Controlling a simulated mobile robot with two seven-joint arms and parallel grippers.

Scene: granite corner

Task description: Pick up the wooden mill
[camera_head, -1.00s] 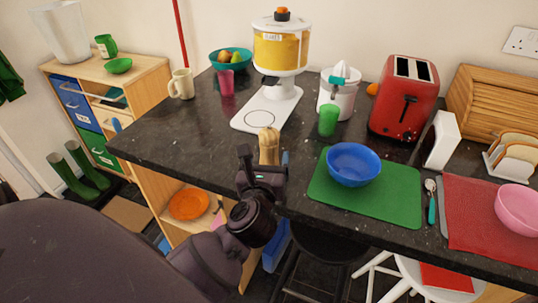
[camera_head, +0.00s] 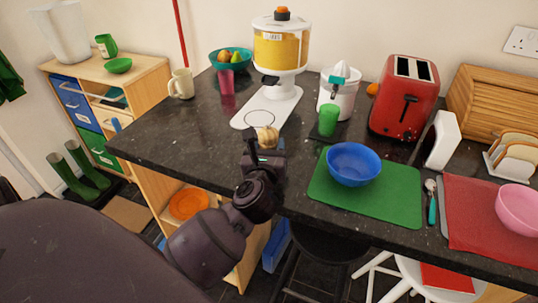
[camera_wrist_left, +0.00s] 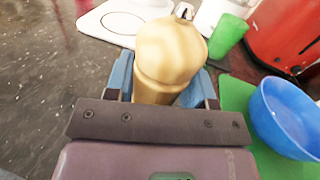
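The wooden mill (camera_head: 268,137) stands near the front edge of the dark counter, with its rounded pale top showing and its lower part hidden by my left gripper. My left gripper (camera_head: 264,155) is at the mill, with its fingers on either side of the body. In the left wrist view the mill (camera_wrist_left: 170,55) fills the space between the blue fingers (camera_wrist_left: 162,88), its silver knob pointing away. The fingers lie close against its sides; I cannot tell whether they press on it. My right gripper is not in view.
A white board (camera_head: 245,119) under the yellow-filled dispenser (camera_head: 280,50) lies behind the mill. A green cup (camera_head: 329,120) and a blue bowl (camera_head: 353,165) on a green mat (camera_head: 400,190) are to its right. The counter left of the mill is clear.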

